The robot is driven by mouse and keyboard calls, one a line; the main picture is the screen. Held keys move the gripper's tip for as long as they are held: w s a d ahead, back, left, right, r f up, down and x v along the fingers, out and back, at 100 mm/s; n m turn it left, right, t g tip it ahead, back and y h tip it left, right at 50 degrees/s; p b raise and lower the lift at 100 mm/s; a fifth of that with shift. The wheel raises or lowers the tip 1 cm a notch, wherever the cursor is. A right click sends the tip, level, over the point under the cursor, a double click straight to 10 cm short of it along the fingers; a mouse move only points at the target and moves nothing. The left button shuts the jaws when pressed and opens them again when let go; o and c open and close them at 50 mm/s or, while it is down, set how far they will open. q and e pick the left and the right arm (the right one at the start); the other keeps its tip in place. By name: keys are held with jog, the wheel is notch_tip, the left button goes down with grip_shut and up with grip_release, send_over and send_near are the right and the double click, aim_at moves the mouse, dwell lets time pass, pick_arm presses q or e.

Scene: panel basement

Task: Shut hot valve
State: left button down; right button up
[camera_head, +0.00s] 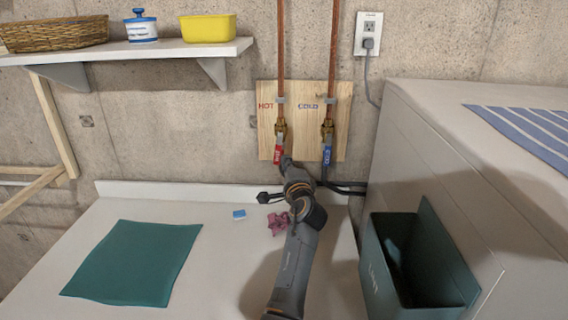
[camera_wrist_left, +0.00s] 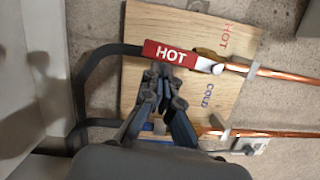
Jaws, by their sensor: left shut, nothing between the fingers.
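The hot valve's red lever (camera_head: 278,153) hangs down below its brass body (camera_head: 281,130) on the wooden board, under the word HOT. In the left wrist view the red HOT lever (camera_wrist_left: 172,53) lies roughly in line with its copper pipe. My left gripper (camera_head: 286,163) is shut and empty, with its fingertips at the lower part of the lever. In the left wrist view the shut fingertips (camera_wrist_left: 163,72) are right beside the lever's edge on the cold side; I cannot tell whether they touch. My right gripper is not in view.
The cold valve's blue lever (camera_head: 327,153) hangs close by on the right. Dark hoses (camera_head: 345,187) run below the valves. A green bin (camera_head: 415,265) hangs on the white appliance at right. A teal cloth (camera_head: 135,262) and a pink crumpled cloth (camera_head: 278,223) lie on the white top.

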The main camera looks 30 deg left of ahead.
pick_arm(q)
jog(key=shift+a+f+m, duration=0.1)
jog(key=shift+m, duration=0.2)
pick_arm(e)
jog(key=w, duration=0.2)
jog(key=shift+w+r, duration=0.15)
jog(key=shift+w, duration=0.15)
